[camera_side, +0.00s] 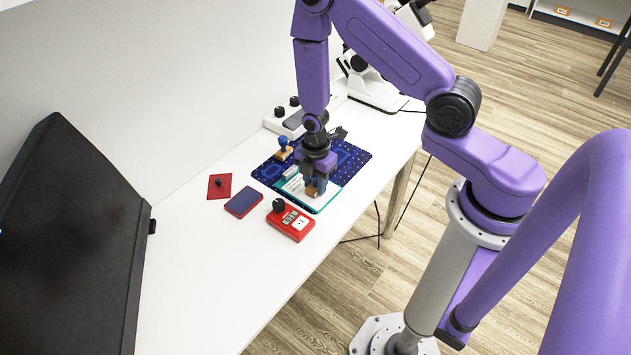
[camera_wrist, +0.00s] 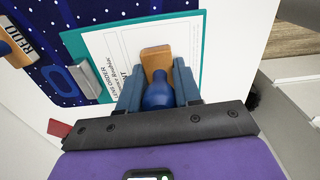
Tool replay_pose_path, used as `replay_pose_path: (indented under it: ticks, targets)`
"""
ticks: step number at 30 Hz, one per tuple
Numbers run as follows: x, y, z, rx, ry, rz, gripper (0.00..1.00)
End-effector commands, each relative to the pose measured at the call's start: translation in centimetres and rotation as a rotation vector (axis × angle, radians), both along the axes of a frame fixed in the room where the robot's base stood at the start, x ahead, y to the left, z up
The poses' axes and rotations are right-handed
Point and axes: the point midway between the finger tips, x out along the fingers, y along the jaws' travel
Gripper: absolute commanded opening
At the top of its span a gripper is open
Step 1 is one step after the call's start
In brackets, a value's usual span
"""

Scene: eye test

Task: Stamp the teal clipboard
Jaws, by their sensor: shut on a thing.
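The teal clipboard (camera_side: 322,203) lies on a navy dotted mat (camera_side: 357,157), with a white printed sheet (camera_wrist: 106,57) and a grey clip. It also shows in the wrist view (camera_wrist: 192,32). My gripper (camera_side: 314,186) is over the clipboard, its fingers shut on a stamp (camera_wrist: 157,92) with a blue handle and wooden base. The base is over or on the sheet; I cannot tell if it touches. A second blue-handled stamp (camera_side: 284,150) stands on the mat to the left; a wooden block marked "REDO" (camera_wrist: 15,45) shows at the wrist view's left.
A blue-topped red pad (camera_side: 244,202), a red card with a black knob (camera_side: 219,187) and a red box with a black knob (camera_side: 290,222) lie left and in front of the mat. A dark monitor (camera_side: 65,240) stands at left. A white microscope (camera_side: 375,88) stands behind.

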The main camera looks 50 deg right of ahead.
Motion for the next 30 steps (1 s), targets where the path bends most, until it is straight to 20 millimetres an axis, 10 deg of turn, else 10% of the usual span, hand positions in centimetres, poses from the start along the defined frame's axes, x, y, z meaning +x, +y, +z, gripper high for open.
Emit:
replay_pose_path:
  ticks: [30]
  targets:
    - [0.0,0.0,6.4,0.001,0.0,0.001,0.14]
